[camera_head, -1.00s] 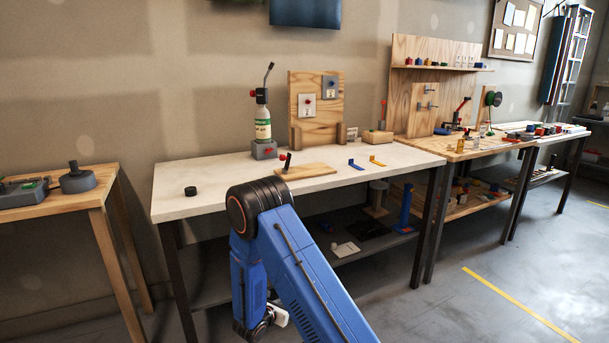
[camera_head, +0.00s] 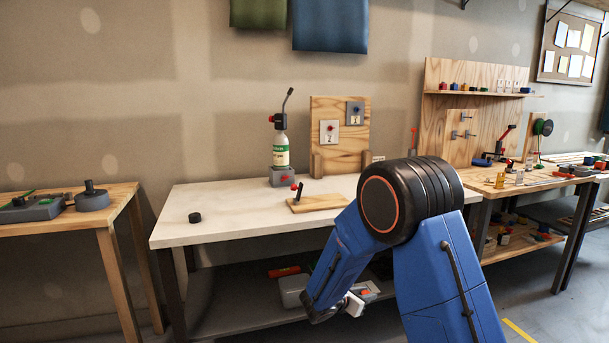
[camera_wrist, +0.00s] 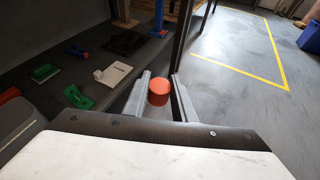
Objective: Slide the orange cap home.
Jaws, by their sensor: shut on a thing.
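The orange cap (camera_wrist: 159,92), a short round piece, sits between the two grey fingers of my gripper (camera_wrist: 160,84) in the wrist view. My gripper is shut on it, with the cap near the fingertips. Floor and the lower shelf show beyond. In the head view, the gripper end of my arm (camera_head: 352,304) is low, in front of the white bench's lower shelf and below its top. I cannot tell which part the cap fits.
The white bench (camera_head: 230,211) bears a black round piece (camera_head: 195,217), a bottle (camera_head: 281,150) and a wooden board with a lever (camera_head: 318,203). The lower shelf (camera_wrist: 100,30) holds a white plate (camera_wrist: 113,74) and green-handled tools (camera_wrist: 78,97). A bench leg (camera_wrist: 180,30) stands close ahead. Open floor lies right.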

